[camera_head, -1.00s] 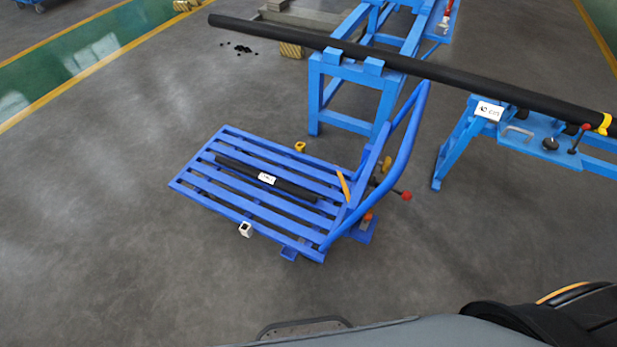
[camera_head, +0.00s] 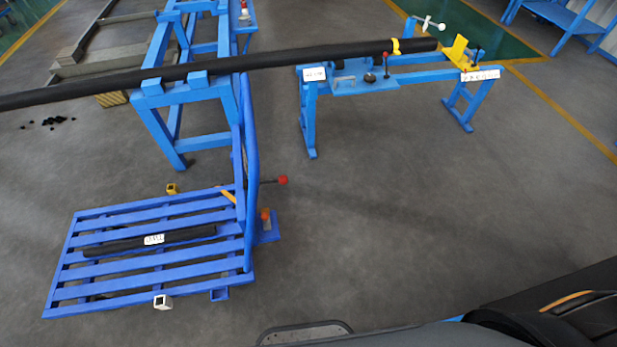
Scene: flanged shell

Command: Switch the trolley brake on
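The blue slatted trolley (camera_head: 120,210) stands on the floor at the lower left, its upright blue handle frame (camera_head: 252,160) at its right end. A lever with a red ball knob (camera_head: 283,180) sticks out to the right behind the handle. A smaller orange-red part (camera_head: 265,214) sits lower, by a blue plate (camera_head: 268,232) at the trolley's right end. I cannot tell which of these is the brake or how it is set. A short black bar with a white label (camera_head: 153,240) lies on the slats. Neither gripper is in view.
A long black pipe (camera_head: 300,58) rests across a blue stand (camera_head: 180,95) and a blue bench (camera_head: 355,80) behind the trolley. Small black bits (camera_head: 55,121) lie on the floor at left. The grey floor (camera_head: 390,200) right of the trolley is clear.

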